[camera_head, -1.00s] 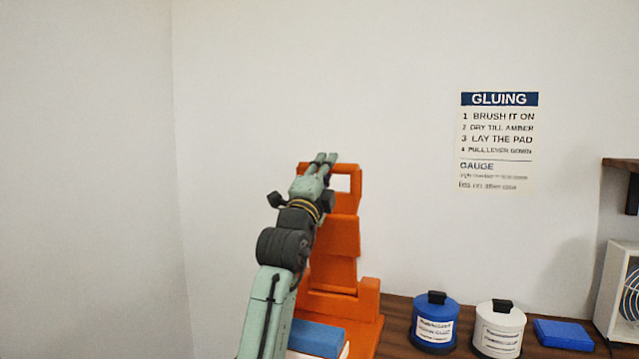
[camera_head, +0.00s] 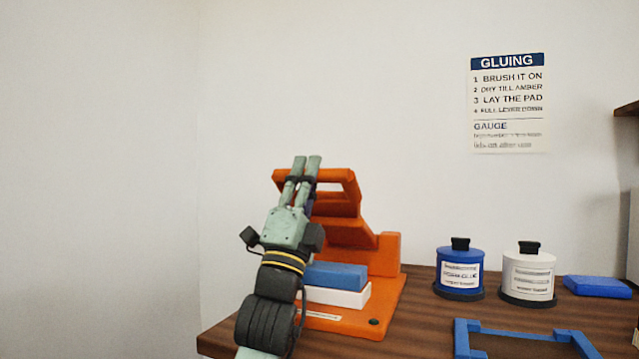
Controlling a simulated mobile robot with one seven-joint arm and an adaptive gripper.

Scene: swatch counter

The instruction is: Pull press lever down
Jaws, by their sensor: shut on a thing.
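The orange press (camera_head: 389,258) stands on the wooden counter, on its own flat orange base. The exact contact is partly hidden by the fingers. Below the lever, a blue pad (camera_head: 340,275) lies on a white block (camera_head: 345,297) on the press base. My wrist covers their left ends.
A blue glue pot (camera_head: 460,270) and a white pot (camera_head: 527,272) stand right of the press. A flat blue block (camera_head: 597,287) lies further right. A blue frame (camera_head: 520,328) lies at the front. A gluing sign (camera_head: 508,103) hangs on the wall.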

